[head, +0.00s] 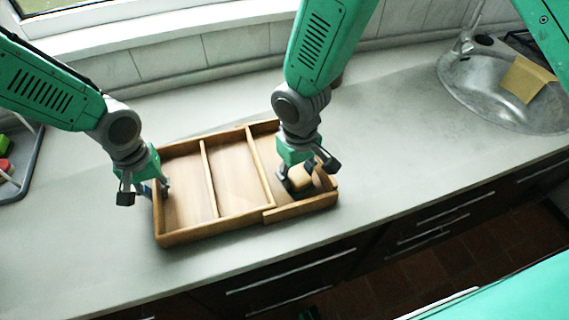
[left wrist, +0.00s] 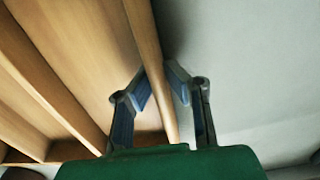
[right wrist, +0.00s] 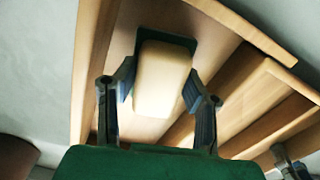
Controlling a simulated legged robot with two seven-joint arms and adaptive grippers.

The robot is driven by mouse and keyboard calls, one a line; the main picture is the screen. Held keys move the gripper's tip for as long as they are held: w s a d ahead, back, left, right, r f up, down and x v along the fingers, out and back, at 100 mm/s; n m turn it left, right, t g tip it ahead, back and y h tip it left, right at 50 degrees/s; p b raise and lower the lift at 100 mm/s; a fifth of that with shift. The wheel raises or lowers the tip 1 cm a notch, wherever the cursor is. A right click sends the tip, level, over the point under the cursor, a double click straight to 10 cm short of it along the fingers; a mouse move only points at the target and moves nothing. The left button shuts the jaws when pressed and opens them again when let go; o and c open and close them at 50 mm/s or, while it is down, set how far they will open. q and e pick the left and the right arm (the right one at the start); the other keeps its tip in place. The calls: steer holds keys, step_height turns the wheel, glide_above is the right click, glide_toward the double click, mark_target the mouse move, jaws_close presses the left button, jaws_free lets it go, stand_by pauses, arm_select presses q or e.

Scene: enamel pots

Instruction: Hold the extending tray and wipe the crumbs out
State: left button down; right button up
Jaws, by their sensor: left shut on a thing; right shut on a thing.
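The wooden extending tray (head: 210,231) lies on the counter, with dividers and a sliding section pulled out at its right end. My left gripper (head: 146,191) is shut on the tray's left wall; in the left wrist view its fingers straddle that wall (left wrist: 150,55). My right gripper (head: 303,180) is shut on a beige block-shaped wiper (right wrist: 163,78) with a dark green edge, likely a sponge or brush. The wiper is down in the tray's right-end compartment, partly hidden by the fingers in the head view. I cannot make out any crumbs.
A steel sink (head: 490,95) with a yellow cloth or sponge (head: 527,78) is at the right back. A grey rack (head: 30,165) with green and red items stands at the left edge. Counter is clear in front of the tray, with drawers (head: 290,275) below its front edge.

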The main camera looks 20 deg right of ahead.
steer(key=shift+s, duration=0.3)
steer(key=shift+r, duration=0.15)
step_height(320, 180, up, 13)
stand_by(0.7)
steer(key=shift+w+d, duration=0.1)
arm_select(q)
steer(key=shift+d, duration=0.1)
arm_select(e)
steer(key=d, duration=1)
